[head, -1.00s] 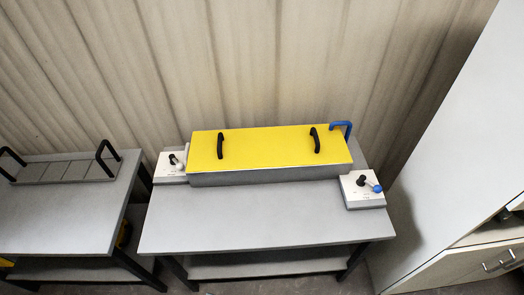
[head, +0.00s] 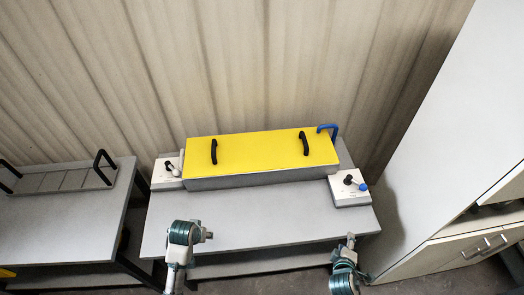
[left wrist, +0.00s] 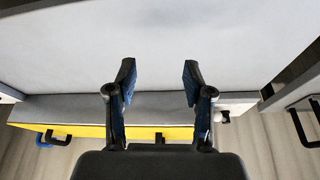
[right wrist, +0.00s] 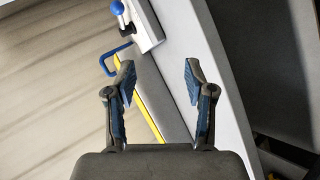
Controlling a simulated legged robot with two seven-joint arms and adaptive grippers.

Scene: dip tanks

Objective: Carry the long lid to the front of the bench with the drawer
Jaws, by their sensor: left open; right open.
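The long lid (head: 260,148) is yellow with two black arched handles and lies flat on a long grey tank (head: 250,178) at the back of the middle bench (head: 260,215). The lid also shows along the left wrist view's lower edge (left wrist: 85,131) and as a thin strip in the right wrist view (right wrist: 138,98). My left gripper (left wrist: 159,74) is open and empty, apart from the lid. My right gripper (right wrist: 159,74) is open and empty, apart from the lid. In the head view both arms reach in at the bench's front edge. I cannot make out a drawer in a bench.
A blue handle (head: 328,129) stands at the tank's right end. Lever boxes flank the tank at left (head: 168,172) and right (head: 349,188). Another bench (head: 65,222) with a black-handled rack stands left. A tall pale cabinet (head: 425,150) stands right. The middle bench's front top is clear.

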